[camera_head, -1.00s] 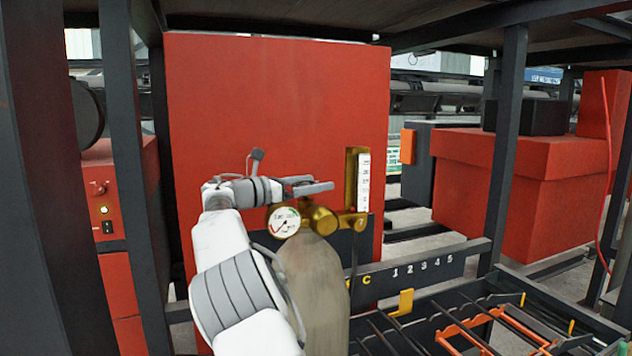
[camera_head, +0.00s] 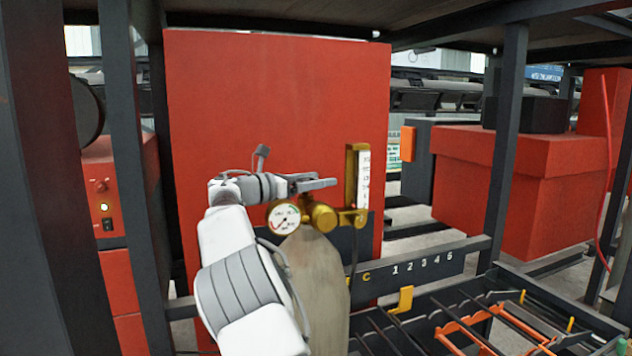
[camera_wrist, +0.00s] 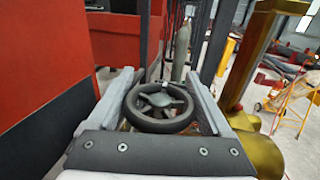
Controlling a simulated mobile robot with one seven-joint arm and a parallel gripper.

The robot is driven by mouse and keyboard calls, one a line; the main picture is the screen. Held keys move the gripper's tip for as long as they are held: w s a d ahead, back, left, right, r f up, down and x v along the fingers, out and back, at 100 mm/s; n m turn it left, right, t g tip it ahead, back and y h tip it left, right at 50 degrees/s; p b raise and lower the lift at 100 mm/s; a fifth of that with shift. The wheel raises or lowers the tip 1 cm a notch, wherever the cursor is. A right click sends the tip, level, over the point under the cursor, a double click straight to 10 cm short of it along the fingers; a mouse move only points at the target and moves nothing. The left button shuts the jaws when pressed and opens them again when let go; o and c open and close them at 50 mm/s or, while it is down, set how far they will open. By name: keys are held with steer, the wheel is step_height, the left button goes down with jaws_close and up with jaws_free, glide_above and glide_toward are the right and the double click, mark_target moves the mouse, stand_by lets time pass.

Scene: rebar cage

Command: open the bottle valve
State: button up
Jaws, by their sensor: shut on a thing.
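The grey-green gas bottle (camera_head: 318,285) stands upright, with a round white gauge (camera_head: 284,219) and brass regulator (camera_head: 320,216) at its top. A narrow gauge with a white scale (camera_head: 363,182) stands to their right. My gripper (camera_head: 322,184) is level, just above the gauge and regulator. In the wrist view, the dark spoked valve handwheel (camera_wrist: 159,106) sits between the two fingers of my gripper (camera_wrist: 159,76), which are shut on its rim. The handwheel is hidden in the head view by my gripper. Brass parts (camera_wrist: 252,140) lie close beside the right finger.
A large red panel (camera_head: 275,100) stands just behind the bottle. A black rack with orange bars (camera_head: 470,335) lies at lower right. Dark posts (camera_head: 505,150) and an overhead shelf (camera_head: 440,30) frame the space.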

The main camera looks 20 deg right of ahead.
steer(key=t+b, duration=0.1)
steer(key=n+t+b, duration=0.1)
steer(key=b, duration=0.1)
steer(key=shift+w+f+n+t+y, duration=0.2)
steer(key=shift+n+t+y, duration=0.1)
steer(key=shift+y, duration=0.1)
steer(key=shift+w+a+r+n+t+y+b, duration=0.1)
steer(key=shift+n+t+y+b, duration=0.1)
steer(key=shift+n+t+b, duration=0.2)
steer(key=shift+w+a+r+n+t+y+b, duration=0.1)
steer(key=shift+n+t+y+b, duration=0.15)
steer(key=shift+t, duration=0.25)
steer(key=o, duration=1.2)
steer(key=shift+c, duration=0.2)
steer(key=shift+p, duration=0.3)
